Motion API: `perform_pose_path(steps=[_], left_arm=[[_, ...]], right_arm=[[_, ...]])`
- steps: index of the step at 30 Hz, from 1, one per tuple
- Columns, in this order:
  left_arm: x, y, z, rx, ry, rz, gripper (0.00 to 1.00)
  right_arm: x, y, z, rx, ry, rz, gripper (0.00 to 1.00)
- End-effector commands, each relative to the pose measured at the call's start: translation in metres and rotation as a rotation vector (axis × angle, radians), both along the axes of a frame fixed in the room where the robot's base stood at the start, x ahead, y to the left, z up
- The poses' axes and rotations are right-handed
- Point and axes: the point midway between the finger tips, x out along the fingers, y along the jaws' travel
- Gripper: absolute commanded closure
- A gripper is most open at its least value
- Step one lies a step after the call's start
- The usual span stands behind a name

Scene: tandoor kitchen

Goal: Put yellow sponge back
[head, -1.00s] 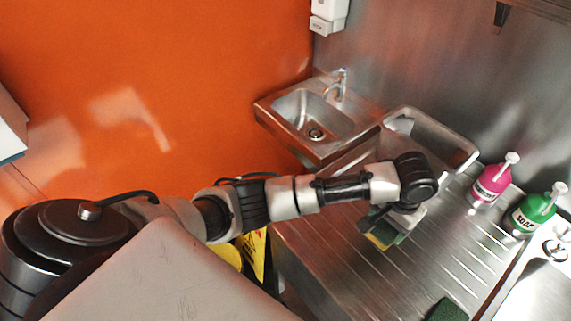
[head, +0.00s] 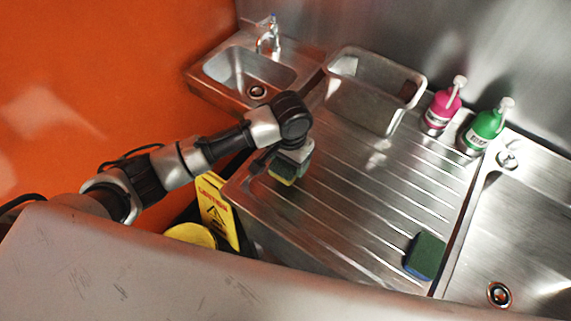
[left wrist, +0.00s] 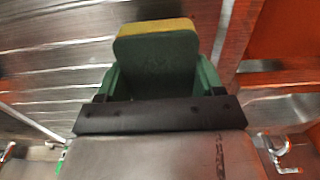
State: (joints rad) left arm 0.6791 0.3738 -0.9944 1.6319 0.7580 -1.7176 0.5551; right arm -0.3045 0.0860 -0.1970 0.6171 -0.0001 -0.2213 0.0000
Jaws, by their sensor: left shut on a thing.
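The yellow sponge (head: 286,180), with a dark green side, is held in my left gripper (head: 283,168) low over the left edge of the ribbed steel drainboard (head: 345,205). In the left wrist view the sponge shows its green face (left wrist: 157,62) and yellow edge (left wrist: 155,27) between the fingers. My left gripper is shut on it. I cannot tell whether the sponge touches the drainboard. My right gripper is not in view.
A grey metal bin (head: 362,103) stands at the back of the drainboard, something dark red inside. Pink (head: 441,106) and green (head: 484,128) soap bottles stand right of it. A green-and-blue sponge (head: 425,256) lies front right. A small sink (head: 248,75) is behind left. The drainboard's middle is clear.

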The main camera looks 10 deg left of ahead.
Motion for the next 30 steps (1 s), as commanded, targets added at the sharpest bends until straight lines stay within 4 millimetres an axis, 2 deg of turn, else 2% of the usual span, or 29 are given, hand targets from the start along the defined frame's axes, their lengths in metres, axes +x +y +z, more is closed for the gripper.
perform_pose_path(steps=[5, 12, 24, 25, 30], left_arm=[[0.001, 0.009, -0.010, -0.001, 0.001, 0.000, 0.54], [0.001, 0.009, -0.042, 0.001, 0.001, 0.001, 0.54], [0.001, 0.008, -0.048, 0.000, -0.001, 0.000, 0.54], [0.001, 0.008, -0.048, -0.002, -0.001, 0.000, 0.31], [0.001, 0.008, -0.048, -0.001, -0.002, 0.000, 0.07]], right_arm=[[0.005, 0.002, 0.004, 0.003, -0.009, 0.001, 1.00], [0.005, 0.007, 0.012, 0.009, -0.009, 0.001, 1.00], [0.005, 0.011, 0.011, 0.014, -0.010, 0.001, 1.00], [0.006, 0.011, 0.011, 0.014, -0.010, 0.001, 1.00], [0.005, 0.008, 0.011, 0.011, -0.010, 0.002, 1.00]])
